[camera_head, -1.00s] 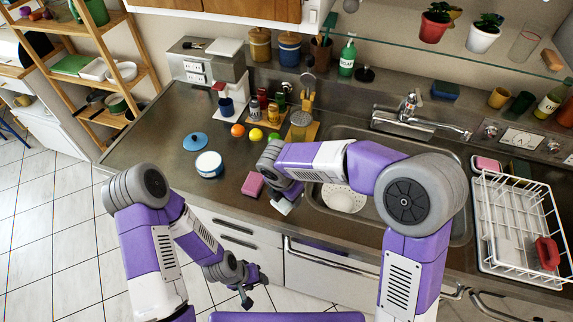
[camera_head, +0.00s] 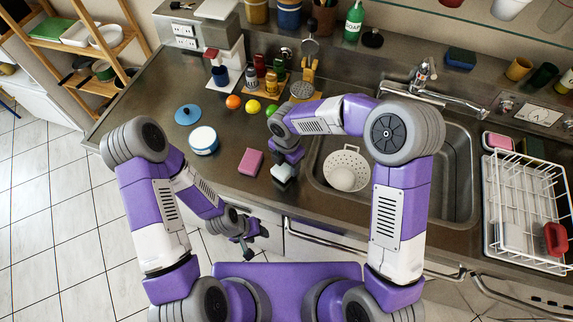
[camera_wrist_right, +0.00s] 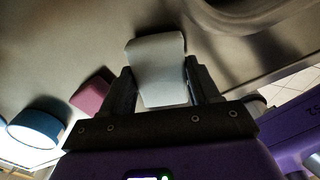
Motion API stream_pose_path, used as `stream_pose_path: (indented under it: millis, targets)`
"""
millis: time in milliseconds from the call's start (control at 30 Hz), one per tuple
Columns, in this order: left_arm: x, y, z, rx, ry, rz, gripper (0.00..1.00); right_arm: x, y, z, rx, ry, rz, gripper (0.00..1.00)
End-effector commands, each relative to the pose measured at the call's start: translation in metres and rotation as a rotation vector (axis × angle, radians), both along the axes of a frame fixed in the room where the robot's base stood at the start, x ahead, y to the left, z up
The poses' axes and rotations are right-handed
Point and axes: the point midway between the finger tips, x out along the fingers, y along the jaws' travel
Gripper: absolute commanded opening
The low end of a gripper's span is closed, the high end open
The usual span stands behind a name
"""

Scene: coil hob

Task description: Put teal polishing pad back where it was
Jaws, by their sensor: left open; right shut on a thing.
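The teal polishing pad (camera_head: 283,172) looks pale grey-teal, a small block. My right gripper (camera_head: 287,161) is shut on it, pointing down over the counter strip between the pink sponge and the sink. In the right wrist view the pad (camera_wrist_right: 160,75) sits between the two fingers of the right gripper (camera_wrist_right: 160,88). Whether its underside touches the counter cannot be told. My left gripper (camera_head: 248,240) is open and empty, low in front of the cabinet.
A pink sponge (camera_head: 251,162) lies left of the held pad. A white colander (camera_head: 346,169) stands in the sink (camera_head: 456,185) to the right. A blue-rimmed white tin (camera_head: 204,140) and blue lid (camera_head: 188,114) are further left. Fruit and jars stand behind. The counter's left front is clear.

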Motion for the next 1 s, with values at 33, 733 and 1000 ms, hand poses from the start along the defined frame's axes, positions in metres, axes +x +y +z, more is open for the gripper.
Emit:
stream_pose_path:
  millis: [33,733,1000]
  targets:
    - [0.000,0.000,-0.002,0.000,0.000,0.000,0.47,-0.001,0.000,-0.009,-0.002,0.003,0.001,0.36]
    - [0.000,0.000,-0.001,0.000,0.000,0.000,0.47,0.000,0.000,-0.013,0.000,0.000,0.000,0.86]
    - [0.000,0.000,0.004,0.000,0.000,0.000,0.47,0.001,0.000,0.023,0.002,-0.004,-0.001,0.86]
